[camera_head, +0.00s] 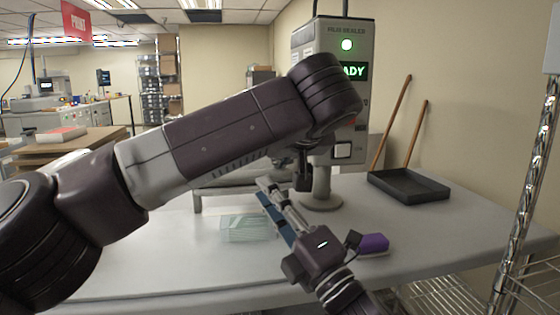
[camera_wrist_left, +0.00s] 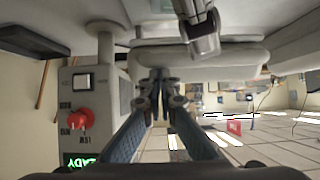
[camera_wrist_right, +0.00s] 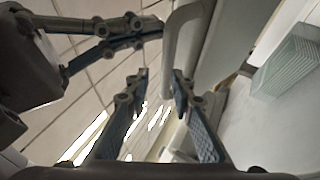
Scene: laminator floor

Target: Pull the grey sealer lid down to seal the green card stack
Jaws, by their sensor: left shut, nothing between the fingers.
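The grey sealer lid (camera_head: 235,178) shows at the sealer's base in the head view, mostly hidden behind my left arm. Its rounded grey edge also shows in the left wrist view (camera_wrist_left: 195,57). The pale green card stack (camera_head: 245,229) lies on the table in front of it and shows in the right wrist view (camera_wrist_right: 290,65). My left gripper (camera_wrist_left: 160,76) is shut and empty, pointing towards the lid. My right gripper (camera_wrist_right: 161,74) is open, with a grey bar (camera_wrist_right: 182,45) just beyond its fingertips. I cannot tell whether they touch. In the head view, my right gripper (camera_head: 264,188) reaches up beside the stack.
The film sealer's post (camera_head: 322,185) and its head (camera_head: 347,40), with a lit green display, stand behind my left arm. A purple-topped block (camera_head: 374,243) lies to the right of my right gripper.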

